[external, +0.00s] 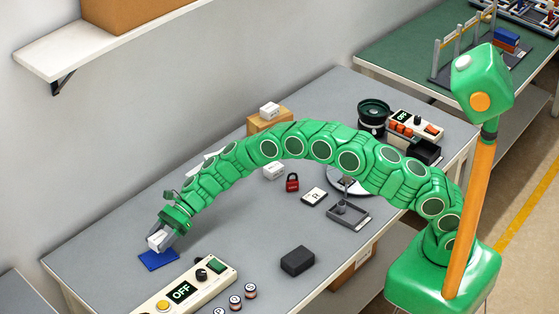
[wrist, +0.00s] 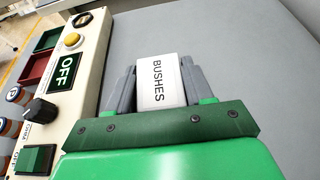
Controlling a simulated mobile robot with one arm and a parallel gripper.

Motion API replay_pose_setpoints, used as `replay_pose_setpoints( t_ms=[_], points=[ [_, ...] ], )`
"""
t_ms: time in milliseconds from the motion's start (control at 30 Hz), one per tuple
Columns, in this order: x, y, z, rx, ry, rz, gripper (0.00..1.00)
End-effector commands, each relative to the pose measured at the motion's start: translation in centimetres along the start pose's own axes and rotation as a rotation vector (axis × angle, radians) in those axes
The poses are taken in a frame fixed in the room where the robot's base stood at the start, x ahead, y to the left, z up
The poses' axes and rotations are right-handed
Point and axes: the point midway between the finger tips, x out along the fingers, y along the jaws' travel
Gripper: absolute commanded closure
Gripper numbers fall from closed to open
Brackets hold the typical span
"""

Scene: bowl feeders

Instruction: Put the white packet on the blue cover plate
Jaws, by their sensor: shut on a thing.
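The white packet (wrist: 163,82), printed "BUSHES", is between the two grey fingers of my gripper (wrist: 158,85). My gripper is shut on it. In the external view, the packet (external: 157,240) is at the end of my gripper (external: 161,243), pointing down at the blue cover plate (external: 158,261). The plate lies flat on the grey table, and the packet overlaps its far part in the picture. I cannot tell whether the packet touches the plate. The plate does not show in the wrist view.
A control box (external: 177,296) with an OFF display stands close to the plate; it also shows at left in the wrist view (wrist: 87,80). A black block (external: 297,261), a red padlock (external: 292,182) and a grey tray (external: 348,214) lie further right. Table left of the plate is clear.

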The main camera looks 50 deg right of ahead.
Motion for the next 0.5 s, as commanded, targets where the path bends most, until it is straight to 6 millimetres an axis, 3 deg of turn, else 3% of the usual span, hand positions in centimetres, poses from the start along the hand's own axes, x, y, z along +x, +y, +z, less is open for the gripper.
replay_pose_setpoints(
  t_ms=[500],
  points=[
    [1.5,-1.1,-1.5,0.0,0.002,0.001,0.86]
  ],
)
